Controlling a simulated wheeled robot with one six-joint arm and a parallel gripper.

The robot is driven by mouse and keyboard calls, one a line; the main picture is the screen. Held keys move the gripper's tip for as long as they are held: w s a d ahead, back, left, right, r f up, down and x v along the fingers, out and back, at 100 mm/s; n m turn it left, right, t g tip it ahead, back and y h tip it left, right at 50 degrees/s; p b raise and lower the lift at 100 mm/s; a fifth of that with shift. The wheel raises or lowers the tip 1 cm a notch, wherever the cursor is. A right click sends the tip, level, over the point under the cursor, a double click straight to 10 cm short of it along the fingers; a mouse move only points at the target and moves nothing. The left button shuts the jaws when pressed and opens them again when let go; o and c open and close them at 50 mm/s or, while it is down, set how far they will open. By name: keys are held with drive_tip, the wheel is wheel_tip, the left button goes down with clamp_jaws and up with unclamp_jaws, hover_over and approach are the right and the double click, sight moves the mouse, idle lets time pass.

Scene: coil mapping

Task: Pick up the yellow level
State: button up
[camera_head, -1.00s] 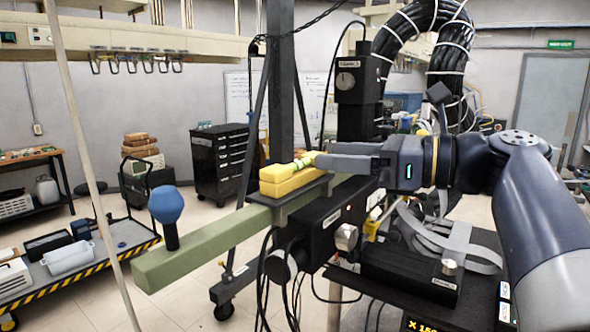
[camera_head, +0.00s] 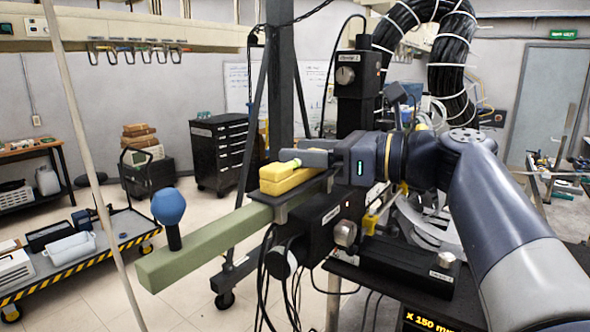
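The yellow level (camera_head: 292,181) lies on a dark flat plate at the top of the black apparatus, beside the green beam. The level rests flat on the plate.
A green beam (camera_head: 212,246) runs toward the front left and carries a blue ball knob (camera_head: 168,207). A dark vertical post (camera_head: 280,70) stands just behind the level. Black cables hang below the apparatus. A cart (camera_head: 85,262) stands on the floor at left.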

drive_tip(key=c, duration=0.9)
drive_tip(key=shift+r, duration=0.1)
